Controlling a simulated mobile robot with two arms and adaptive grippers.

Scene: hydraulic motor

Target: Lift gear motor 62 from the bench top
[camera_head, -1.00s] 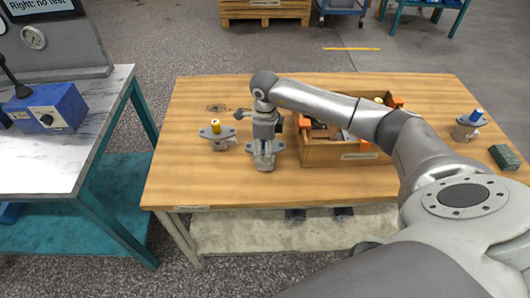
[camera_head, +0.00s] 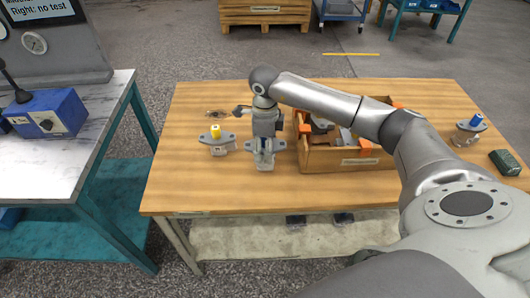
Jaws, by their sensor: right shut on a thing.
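A grey gear motor (camera_head: 266,161) with a flange is under my right gripper (camera_head: 264,142) at the front middle of the wooden bench top. The right gripper points down and is shut on this motor; the fingers hide its upper part. Any gap under the motor is too small to tell for sure. A second grey motor with a yellow cap (camera_head: 217,143) stands just to its left, apart from it. A third motor with a blue cap (camera_head: 470,130) stands at the right end of the bench. No number is readable on any of them. My left gripper is not in view.
A wooden box (camera_head: 345,160) with orange corners and metal parts inside stands close to the right of the gripper. A dark green block (camera_head: 504,162) lies at the bench's right edge. The bench top (camera_head: 180,180) is clear at the left and front.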

